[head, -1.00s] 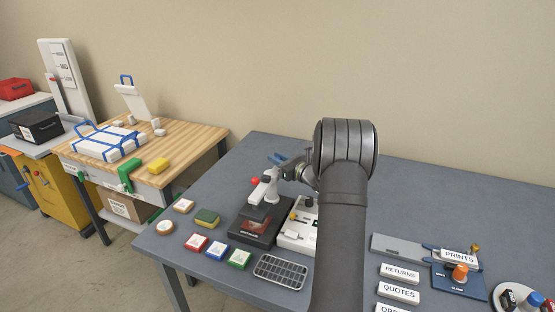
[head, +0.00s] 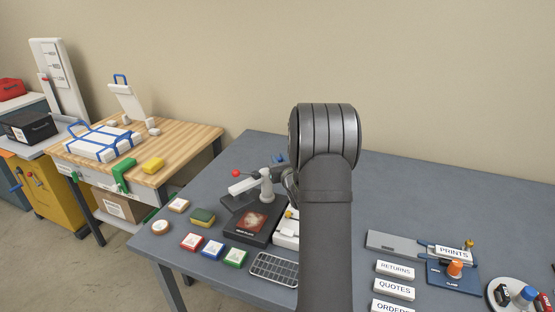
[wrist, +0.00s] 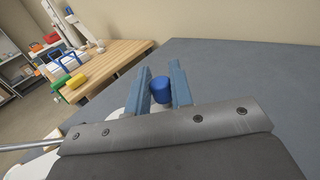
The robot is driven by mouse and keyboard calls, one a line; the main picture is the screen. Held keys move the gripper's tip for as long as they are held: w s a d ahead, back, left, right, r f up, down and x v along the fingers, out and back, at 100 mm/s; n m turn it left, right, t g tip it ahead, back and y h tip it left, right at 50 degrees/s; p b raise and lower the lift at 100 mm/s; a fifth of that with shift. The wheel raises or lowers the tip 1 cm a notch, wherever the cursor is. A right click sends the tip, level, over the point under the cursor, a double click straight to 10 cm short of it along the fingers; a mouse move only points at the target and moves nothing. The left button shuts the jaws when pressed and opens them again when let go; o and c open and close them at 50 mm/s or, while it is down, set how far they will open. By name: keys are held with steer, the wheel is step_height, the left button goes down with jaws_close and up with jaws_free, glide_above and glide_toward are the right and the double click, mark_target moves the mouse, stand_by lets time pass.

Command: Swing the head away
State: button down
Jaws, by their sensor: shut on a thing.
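The machine's swinging head (head: 240,199) is a dark plate on a white arm with a red ball, pivoting on a pale post (head: 267,187). It stands out behind and left of its black base (head: 238,236), whose plate with a reddish picture (head: 251,222) is uncovered. My gripper (wrist: 162,72) has its two blue fingers on either side of a blue knob (wrist: 160,90) in the wrist view and is shut on it. What the knob joins to is hidden. In the head view only blue finger parts show beside my arm, behind the post.
A white box (head: 286,232) stands right of the base, partly behind my arm. The grey table's (head: 400,190) back right is clear.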

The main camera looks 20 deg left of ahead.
steer(key=shift+h, duration=0.3)
steer(key=c, duration=1.3)
jaws_free()
steer(key=shift+s+d, duration=0.1)
steer(key=shift+d, duration=0.05)
steer(key=v, duration=1.7)
steer(key=shift+s+f, duration=0.15)
steer(key=shift+f, duration=0.05)
